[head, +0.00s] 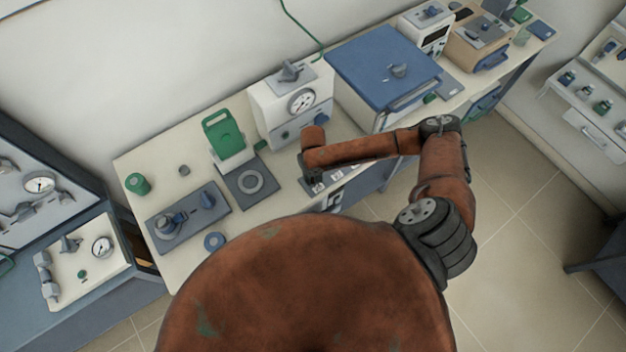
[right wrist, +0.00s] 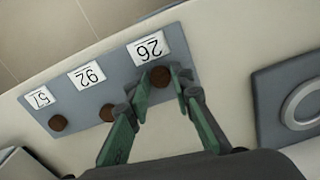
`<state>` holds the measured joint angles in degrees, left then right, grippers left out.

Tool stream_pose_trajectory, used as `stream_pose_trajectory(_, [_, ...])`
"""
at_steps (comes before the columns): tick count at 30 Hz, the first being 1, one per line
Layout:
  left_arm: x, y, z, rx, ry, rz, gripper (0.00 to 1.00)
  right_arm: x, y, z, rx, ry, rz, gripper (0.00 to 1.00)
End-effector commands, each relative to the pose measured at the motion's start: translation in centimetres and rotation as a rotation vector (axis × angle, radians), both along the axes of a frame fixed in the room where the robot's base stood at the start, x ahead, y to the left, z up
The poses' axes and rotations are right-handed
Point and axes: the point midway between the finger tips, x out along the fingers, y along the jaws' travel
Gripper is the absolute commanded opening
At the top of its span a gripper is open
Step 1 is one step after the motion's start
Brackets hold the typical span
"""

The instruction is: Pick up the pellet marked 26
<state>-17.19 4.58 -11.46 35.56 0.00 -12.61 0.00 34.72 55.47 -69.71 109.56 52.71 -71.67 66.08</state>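The pellet marked 26 (right wrist: 160,76) is a small dark brown disc on a grey plate (right wrist: 68,104), below the upside-down label 26 (right wrist: 149,47) in the right wrist view. My right gripper (right wrist: 163,82) has its two green fingers apart, one on each side of this pellet. I cannot tell whether the fingers touch it. Two more brown pellets lie on the plate, one (right wrist: 107,113) by another label (right wrist: 87,75) and one (right wrist: 58,123) at the far left. In the head view my right arm reaches over the bench and largely hides the plate. My left gripper is not in view.
A grey slab with a ring (right wrist: 305,104) lies right of the plate; it also shows in the head view (head: 250,182). Behind my right arm stand a white box with a dial (head: 290,105) and a blue-topped furnace (head: 383,70).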

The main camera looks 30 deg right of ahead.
Motion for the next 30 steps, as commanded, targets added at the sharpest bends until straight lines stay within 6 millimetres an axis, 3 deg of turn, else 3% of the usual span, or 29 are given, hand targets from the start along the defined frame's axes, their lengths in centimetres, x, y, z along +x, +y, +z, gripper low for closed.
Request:
stream_pose_trajectory(4, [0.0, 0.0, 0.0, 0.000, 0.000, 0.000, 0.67, 0.0, 0.0, 0.0, 0.000, 0.000, 0.000, 0.10])
stream_pose_trajectory(17, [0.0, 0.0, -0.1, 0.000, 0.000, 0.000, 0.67, 0.0, 0.0, 0.8, 0.000, -0.001, -0.001, 0.10])
stream_pose_trajectory(22, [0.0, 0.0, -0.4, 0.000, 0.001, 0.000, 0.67, 0.1, 0.0, 3.3, 0.002, -0.004, 0.000, 0.10])
stream_pose_trajectory(30, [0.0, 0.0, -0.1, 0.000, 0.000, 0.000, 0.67, -5.0, 1.9, 9.5, 0.002, -0.001, 0.004, 0.10])
